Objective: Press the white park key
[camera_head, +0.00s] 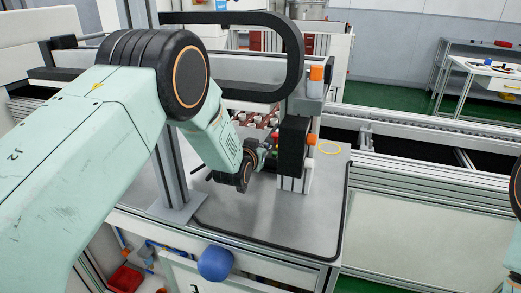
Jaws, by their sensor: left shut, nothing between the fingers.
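My left arm reaches in from the left, and my left gripper (266,150) is shut and empty. Its tip is close to the left side of a dark upright control box (293,146) on a post. I cannot tell whether it touches the box. A small red part (275,136) shows at the box's left side, just above the gripper tip. The white park key cannot be made out; the box's left face is seen edge-on and partly hidden by the gripper. My right gripper is not in view.
The box stands on a grey metal worktop (270,215) with a dark edge. An orange knob (311,139) sits on the box's right side. A black curved cable guide (297,50) arches above. Pots (208,116) stand behind the arm.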

